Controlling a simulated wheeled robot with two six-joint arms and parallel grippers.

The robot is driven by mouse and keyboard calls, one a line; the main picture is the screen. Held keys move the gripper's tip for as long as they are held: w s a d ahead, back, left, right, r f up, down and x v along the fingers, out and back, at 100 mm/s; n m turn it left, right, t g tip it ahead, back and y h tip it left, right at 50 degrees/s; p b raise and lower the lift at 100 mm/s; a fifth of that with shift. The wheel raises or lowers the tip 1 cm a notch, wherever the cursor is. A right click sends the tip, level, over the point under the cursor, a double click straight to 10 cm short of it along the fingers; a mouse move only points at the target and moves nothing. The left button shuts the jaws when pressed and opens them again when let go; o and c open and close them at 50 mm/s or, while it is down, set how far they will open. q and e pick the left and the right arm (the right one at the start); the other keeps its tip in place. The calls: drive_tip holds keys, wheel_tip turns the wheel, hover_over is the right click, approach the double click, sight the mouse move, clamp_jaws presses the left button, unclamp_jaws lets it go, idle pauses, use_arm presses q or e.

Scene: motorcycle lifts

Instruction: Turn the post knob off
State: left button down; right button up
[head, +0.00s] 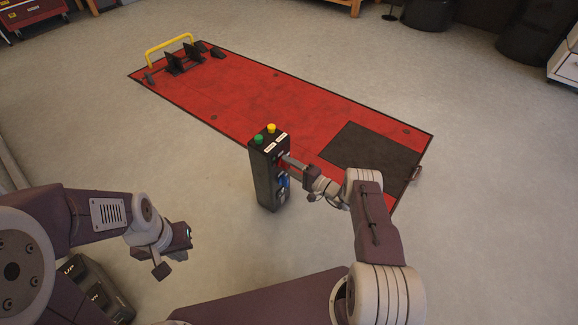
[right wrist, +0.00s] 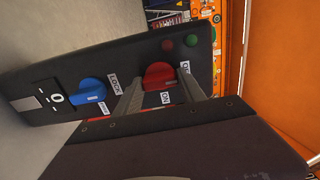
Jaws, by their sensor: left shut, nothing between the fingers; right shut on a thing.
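The black control post (head: 262,180) stands on the floor beside the red lift platform. On its face, in the right wrist view, is a red knob (right wrist: 158,75) with an ON label on one side and another label, partly hidden, on the other. A blue knob (right wrist: 92,90) with LOCK lettering sits further along the same face; it also shows in the head view (head: 283,181). My right gripper (right wrist: 160,80) is shut on the red knob, one finger on each side. In the head view this gripper (head: 286,160) reaches the post from the right. My left gripper (head: 180,243) is shut and empty, left of the post.
The red lift platform (head: 300,110) lies behind the post, with a yellow bar (head: 170,48) at its far left end. Green (head: 258,139) and yellow (head: 271,128) buttons top the post. A dark box (head: 98,290) is at lower left. Floor around the post is clear.

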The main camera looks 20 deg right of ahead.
drive_tip(key=o, duration=1.4)
drive_tip(key=shift+c, duration=0.2)
drive_tip(key=p+v, duration=0.4)
drive_tip(key=v, duration=0.5)
